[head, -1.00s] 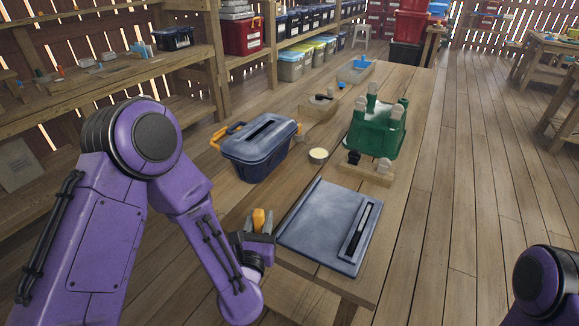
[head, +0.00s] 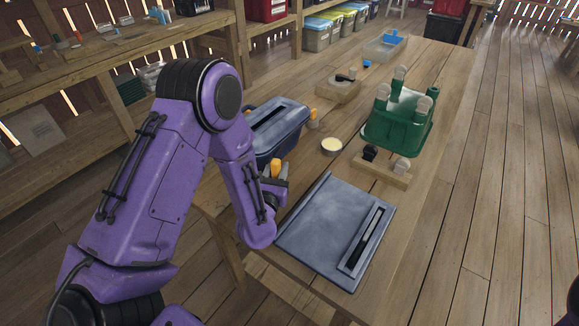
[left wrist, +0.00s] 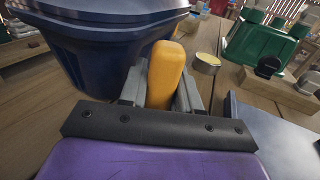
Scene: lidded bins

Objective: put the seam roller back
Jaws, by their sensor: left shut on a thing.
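My left gripper (head: 274,180) is shut on an orange handle (head: 276,168), which I take to be the seam roller. In the left wrist view the orange handle (left wrist: 166,72) stands up between the two grey fingers (left wrist: 160,92); its other end is hidden. The gripper is beside the near end of a dark blue tub (head: 290,138) with a slotted top and orange handles. The tub's wall (left wrist: 105,60) fills the upper left of the left wrist view. My right gripper is out of view.
A blue-grey flat panel (head: 320,225) with a long dark recess lies at the table's near end. A round pale tin (head: 331,146), a wooden block (head: 385,172) with black and pale pieces, and a green caddy (head: 395,133) stand beyond. Bare wood separates them.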

